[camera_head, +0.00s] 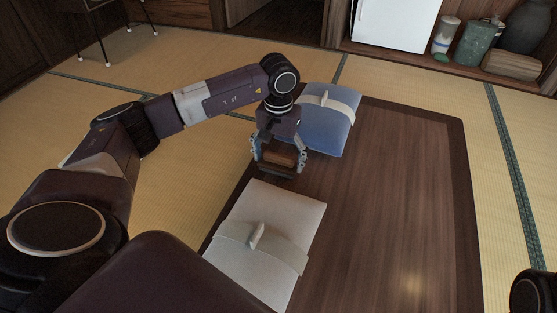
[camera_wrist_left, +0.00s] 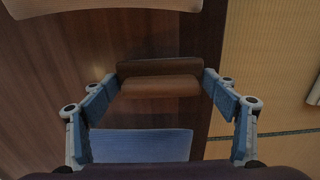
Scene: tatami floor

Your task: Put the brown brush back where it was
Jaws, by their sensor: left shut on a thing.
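My left gripper (camera_head: 278,160) is shut on the brown brush (camera_head: 279,156), over the left side of the dark wooden table (camera_head: 390,190). In the left wrist view the brush (camera_wrist_left: 160,86) spans crosswise between the two fingers. Its height above the table is hard to tell. A blue wrapped bundle (camera_head: 322,118) with a pale band lies just behind the gripper. A white wrapped bundle (camera_head: 290,210) with a knotted band lies in front of it. My right gripper is not in view.
The right part of the table is bare. Tatami floor (camera_head: 190,55) surrounds it. At the back right stand a white cabinet (camera_head: 392,22), a green bin (camera_head: 478,42), a striped container (camera_head: 445,35), a dark vase (camera_head: 525,28) and a wooden log (camera_head: 512,64).

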